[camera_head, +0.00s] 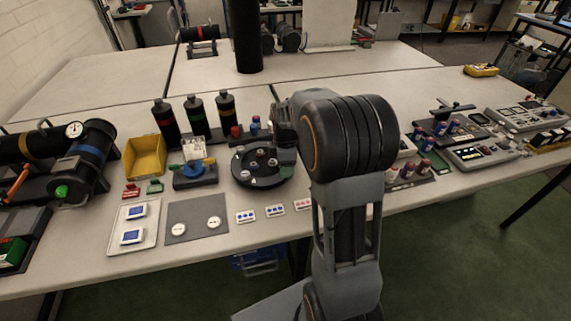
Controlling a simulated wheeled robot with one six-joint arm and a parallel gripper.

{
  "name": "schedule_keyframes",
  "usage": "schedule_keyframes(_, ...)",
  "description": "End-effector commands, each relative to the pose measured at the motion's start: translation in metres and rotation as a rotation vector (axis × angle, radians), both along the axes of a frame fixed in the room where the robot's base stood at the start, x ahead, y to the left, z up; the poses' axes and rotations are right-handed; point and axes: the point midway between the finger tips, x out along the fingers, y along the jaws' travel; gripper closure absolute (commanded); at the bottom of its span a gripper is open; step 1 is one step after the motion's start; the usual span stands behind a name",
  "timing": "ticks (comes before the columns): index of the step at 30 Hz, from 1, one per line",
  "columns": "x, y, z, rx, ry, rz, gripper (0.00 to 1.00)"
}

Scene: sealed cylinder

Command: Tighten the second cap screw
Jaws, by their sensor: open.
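A round black fixture (262,184) stands on the table near the middle of the head view. Several small light-coloured screw heads (272,162) show on its top, too small to tell how tight each is. A reddish part lies near the fixture's middle. My arm fills the centre right, and my gripper (284,152) hangs at the fixture's right edge, largely hidden behind my own wrist. My gripper is open. I cannot tell whether its fingertips touch a screw. The fixture's right side is partly covered by my arm.
A yellow bin (145,158) and a blue-and-yellow device (194,172) stand to the left. Small cards (245,216) lie in front. Instruments and coloured cylinders crowd the right. The rear tabletop is mostly clear.

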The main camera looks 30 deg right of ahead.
Motion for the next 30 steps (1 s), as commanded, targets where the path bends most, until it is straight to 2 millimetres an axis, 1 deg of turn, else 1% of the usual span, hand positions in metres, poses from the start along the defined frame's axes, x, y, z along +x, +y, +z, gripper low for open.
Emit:
schedule_keyframes(2, -0.0001, 0.0, 0.0001, 0.0, 0.0, 0.0, 0.45)
schedule_keyframes(17, -0.0001, 0.0001, 0.0004, 0.0, 0.0, 0.0, 0.93)
schedule_keyframes(18, -0.0001, 0.0001, 0.0004, 0.0, 0.0, 0.0, 0.95)
schedule_keyframes(25, -0.0001, 0.0001, 0.0008, 0.0, 0.0, -0.031, 0.95)
schedule_keyframes(30, 0.0, 0.0002, 0.0012, 0.0, 0.001, -0.121, 0.95)
